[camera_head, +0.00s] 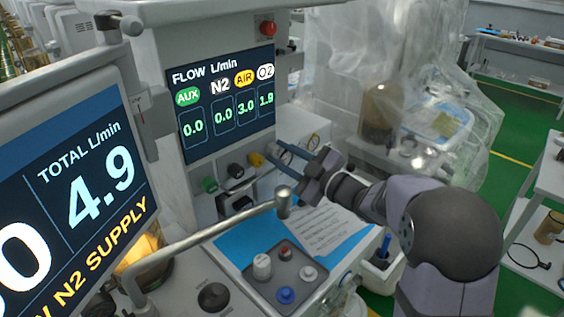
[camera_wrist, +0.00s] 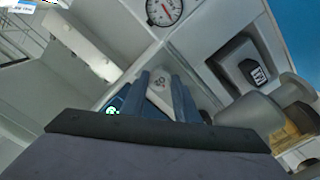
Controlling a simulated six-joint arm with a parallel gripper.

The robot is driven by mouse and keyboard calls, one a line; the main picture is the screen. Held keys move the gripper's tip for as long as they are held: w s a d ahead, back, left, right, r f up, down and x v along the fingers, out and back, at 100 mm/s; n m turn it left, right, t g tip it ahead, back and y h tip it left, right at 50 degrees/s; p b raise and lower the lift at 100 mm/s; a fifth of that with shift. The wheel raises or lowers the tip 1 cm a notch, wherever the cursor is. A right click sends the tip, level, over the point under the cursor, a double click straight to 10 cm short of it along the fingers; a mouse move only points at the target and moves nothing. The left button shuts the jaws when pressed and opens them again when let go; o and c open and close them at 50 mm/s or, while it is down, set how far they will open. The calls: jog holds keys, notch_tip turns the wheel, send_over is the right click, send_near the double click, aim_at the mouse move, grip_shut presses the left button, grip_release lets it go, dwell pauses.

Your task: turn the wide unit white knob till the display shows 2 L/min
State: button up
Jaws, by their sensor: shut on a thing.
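The flow display (camera_head: 222,102) of the wide unit shows AUX 0.0, N2 0.0, AIR 3.0 and O2 1.9 L/min. Below it is a row of knobs: green (camera_head: 209,184), black (camera_head: 235,170), yellow (camera_head: 256,159), and the white knob (camera_head: 273,149) at the right end. My gripper (camera_head: 280,158) reaches in from the right, its blue fingers shut on the white knob. In the wrist view the white knob (camera_wrist: 160,84) shows between the fingers, partly hidden by them.
A second screen (camera_head: 84,195) at the left reads TOTAL 4.9 L/min. A grey metal bar (camera_head: 220,228) crosses in front, its end below my gripper. A panel with several knobs (camera_head: 275,277) lies lower down, near a paper sheet (camera_head: 325,228). A round gauge (camera_wrist: 163,10) shows in the wrist view.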

dwell(0.3)
jog(key=o, duration=1.1)
jog(key=shift+b+v, duration=0.7)
jog(key=shift+v, duration=3)
